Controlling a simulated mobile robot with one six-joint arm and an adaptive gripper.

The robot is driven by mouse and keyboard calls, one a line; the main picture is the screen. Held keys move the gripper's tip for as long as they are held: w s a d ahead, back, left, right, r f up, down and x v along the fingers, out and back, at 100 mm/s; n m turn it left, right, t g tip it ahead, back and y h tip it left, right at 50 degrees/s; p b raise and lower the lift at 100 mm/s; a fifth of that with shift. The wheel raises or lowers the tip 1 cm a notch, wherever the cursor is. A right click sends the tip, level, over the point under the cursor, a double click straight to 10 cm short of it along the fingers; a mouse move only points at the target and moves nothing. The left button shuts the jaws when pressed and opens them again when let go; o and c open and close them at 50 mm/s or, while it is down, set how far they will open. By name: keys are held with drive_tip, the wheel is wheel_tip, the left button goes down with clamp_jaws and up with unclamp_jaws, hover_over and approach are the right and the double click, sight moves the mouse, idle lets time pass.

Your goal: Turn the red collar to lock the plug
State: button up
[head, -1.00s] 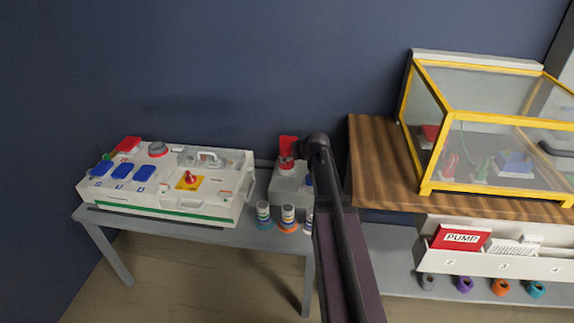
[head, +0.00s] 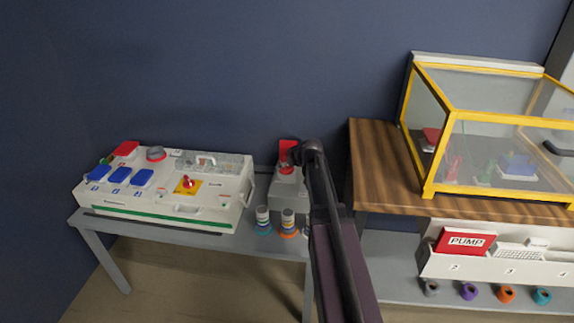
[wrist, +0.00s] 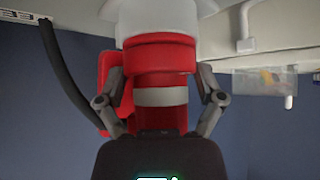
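The red collar (wrist: 160,54) is a wide ring at the top of the wrist view, against a white round socket part (wrist: 160,18). Below it runs the plug's narrower red body with a grey band (wrist: 160,96). My gripper (wrist: 160,72) has one finger on each side, tips flush with the collar's edges, so it looks shut on the collar. The pads' contact faces are hidden. A red flap (wrist: 107,72) shows behind the left finger. In the head view the red flap (head: 289,147) stands on the grey box (head: 288,195), and my arm partly hides the collar area.
A white panel case (head: 160,205) with blue lids sits left on the grey table (head: 160,231). Coloured rings (head: 264,222) stand before the grey box. A yellow-framed clear case (head: 428,189) stands right on a wooden top (head: 375,160). A black cable (wrist: 66,75) hangs left in the wrist view.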

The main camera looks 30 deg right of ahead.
drive_tip(key=shift+c, duration=0.6)
drive_tip(key=shift+m+h, duration=0.5)
drive_tip(key=shift+m, duration=0.1)
drive_tip(key=shift+a+m+h, duration=0.15)
drive_tip(key=shift+m+h, duration=1.55)
drive_tip(key=shift+m, duration=0.6)
drive_tip(key=m+g+h, duration=0.1)
drive_tip(key=m+h, duration=0.1)
drive_tip(key=m, duration=0.1)
drive_tip(key=shift+w+m+h, duration=0.1)
drive_tip(key=shift+m+h, duration=0.2)
drive_tip(key=shift+m, duration=0.1)
drive_tip(key=shift+m+g+h, duration=0.6)
drive_tip(key=shift+m+g, duration=0.2)
drive_tip(key=shift+m, duration=0.6)
drive_tip(key=o, duration=0.9)
drive_tip(key=shift+c, duration=0.2)
drive_tip(key=shift+n+t, duration=0.3)
drive_tip(key=shift+n, duration=0.5)
